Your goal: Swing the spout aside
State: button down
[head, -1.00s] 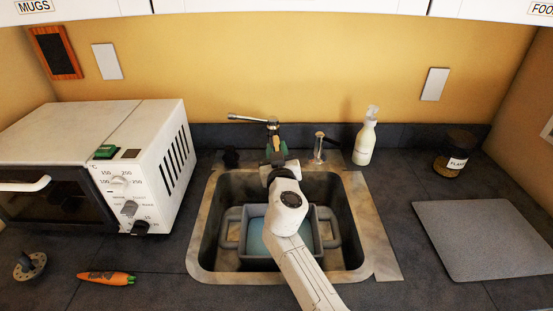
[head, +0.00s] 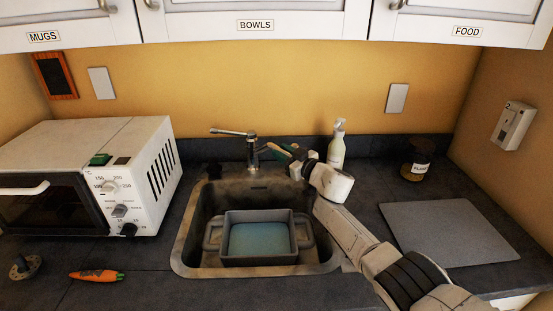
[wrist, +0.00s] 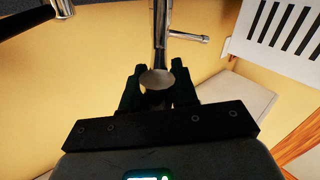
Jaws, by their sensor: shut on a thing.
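The chrome tap (head: 251,152) stands at the back of the sink, with a bar pointing left from its top. Its spout (head: 277,149) reaches right from the tap body to my gripper (head: 296,153), to the right of the basin's middle. In the wrist view, the dark fingers of my gripper (wrist: 158,88) are closed around the spout's rounded end (wrist: 157,79), with the chrome pipe rising behind it. The exact contact is partly hidden by the fingers.
A grey tub (head: 258,240) with bluish contents sits in the sink (head: 185,250). A spray bottle (head: 337,146) stands close behind my gripper. A jar (head: 416,158) and a grey board (head: 447,233) lie right; the microwave (head: 85,178) stands left.

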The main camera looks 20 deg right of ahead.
jog(key=shift+w+d+n+g+y+b, duration=0.3)
jog(key=shift+d+n+y+b, duration=0.2)
jog(key=shift+d+y+b, duration=0.25)
jog(key=c, duration=1)
grip_release()
jog(key=p+v, duration=0.4)
jog(key=v, duration=0.6)
jog(key=shift+s+d+p, duration=0.1)
jog(key=shift+s+p, duration=0.25)
